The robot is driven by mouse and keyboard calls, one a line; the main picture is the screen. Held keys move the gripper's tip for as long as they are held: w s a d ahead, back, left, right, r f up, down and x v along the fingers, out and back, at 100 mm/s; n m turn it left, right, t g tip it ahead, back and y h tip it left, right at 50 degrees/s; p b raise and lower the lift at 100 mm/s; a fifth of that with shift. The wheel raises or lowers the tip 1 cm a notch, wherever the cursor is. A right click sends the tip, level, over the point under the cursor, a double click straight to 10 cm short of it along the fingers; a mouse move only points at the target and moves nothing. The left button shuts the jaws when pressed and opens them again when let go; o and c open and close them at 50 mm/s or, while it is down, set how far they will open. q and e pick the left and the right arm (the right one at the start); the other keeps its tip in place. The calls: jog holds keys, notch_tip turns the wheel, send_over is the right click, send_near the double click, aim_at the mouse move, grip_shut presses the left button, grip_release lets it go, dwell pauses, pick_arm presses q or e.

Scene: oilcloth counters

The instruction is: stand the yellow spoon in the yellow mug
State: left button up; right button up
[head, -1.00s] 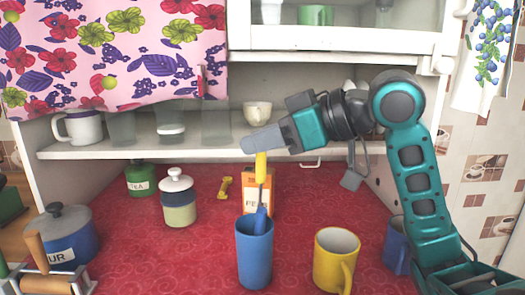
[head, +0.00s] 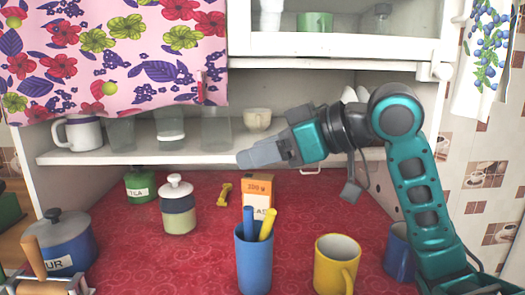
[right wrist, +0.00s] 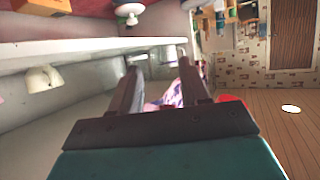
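The yellow spoon (head: 267,224) stands tilted to the right in the tall blue cup (head: 254,264), beside a blue-handled utensil (head: 249,220). Only its handle shows; its lower end is hidden in the cup. The yellow mug (head: 336,265) stands upright to the right of the blue cup, its handle towards the front right, with nothing visible sticking out of it. My right gripper (head: 240,160) is above and behind the blue cup, pointing left, apart from the spoon. In the right wrist view its fingers (right wrist: 161,80) are spread with nothing held between them. My left gripper is out of view.
An orange box (head: 258,188) stands behind the blue cup. A blue mug (head: 397,258) is partly hidden by my right arm. A lidded jar (head: 177,208), green tin (head: 140,184) and blue pot (head: 68,240) stand left. The shelf (head: 90,156) runs behind my gripper.

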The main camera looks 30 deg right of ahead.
jog(key=r+v, duration=0.1)
jog(key=v, duration=1.1)
jog(key=shift+r, duration=0.1)
dwell(0.4)
